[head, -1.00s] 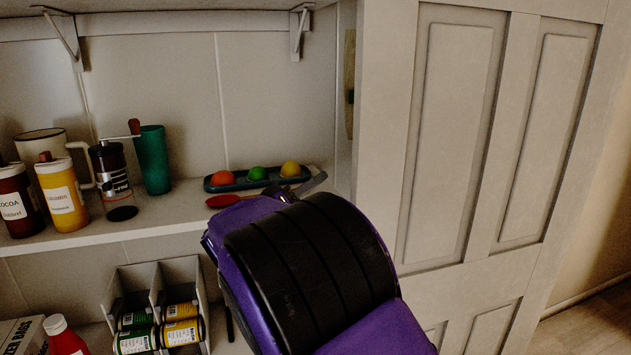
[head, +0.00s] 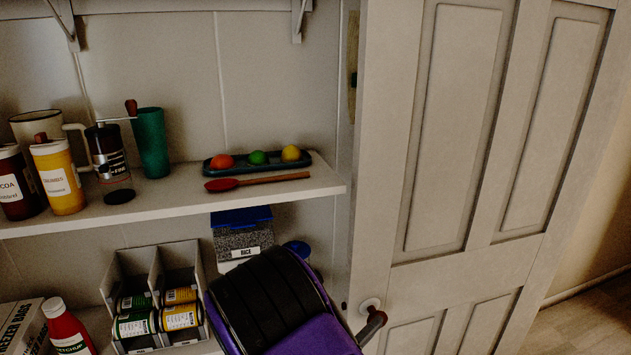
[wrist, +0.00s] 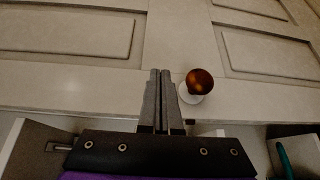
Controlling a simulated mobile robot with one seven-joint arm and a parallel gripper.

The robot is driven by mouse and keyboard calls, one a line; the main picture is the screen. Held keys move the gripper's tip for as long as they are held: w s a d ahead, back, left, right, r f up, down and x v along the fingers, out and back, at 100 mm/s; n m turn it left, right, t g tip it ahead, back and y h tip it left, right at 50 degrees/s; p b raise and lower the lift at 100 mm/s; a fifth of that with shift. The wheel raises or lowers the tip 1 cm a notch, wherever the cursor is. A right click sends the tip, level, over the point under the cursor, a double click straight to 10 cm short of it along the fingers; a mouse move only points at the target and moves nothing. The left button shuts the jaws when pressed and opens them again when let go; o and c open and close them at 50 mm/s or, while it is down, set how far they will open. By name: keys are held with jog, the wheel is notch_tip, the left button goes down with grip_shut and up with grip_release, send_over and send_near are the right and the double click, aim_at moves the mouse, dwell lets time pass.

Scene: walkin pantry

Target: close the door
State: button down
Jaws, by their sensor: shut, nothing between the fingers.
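The door (head: 440,190) is a pale panelled door standing ajar at the right of the shelves in the head view. In the wrist view the door (wrist: 100,82) spans the upper part, and the knob (wrist: 199,82) is just right of my fingertips. My gripper (wrist: 161,73) is shut and empty, its fingers pointing at the door beside the knob; I cannot tell whether they touch it.
The upper shelf (head: 180,205) holds a red spoon (head: 255,182), a tray of coloured balls (head: 215,171), a green cup (head: 152,142), a grinder and jars. Below are a can rack (head: 108,288), a rice container (head: 243,237) and a ketchup bottle (head: 67,330). Floor shows at right.

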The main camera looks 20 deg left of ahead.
jog(key=shift+d+r+t, duration=0.15)
jog(key=shift+d+r, duration=0.05)
jog(key=shift+r, duration=0.45)
jog(key=shift+d+r+t, duration=0.15)
jog(key=shift+r, duration=0.5)
jog(key=shift+s, duration=0.1)
jog(key=shift+a, duration=0.1)
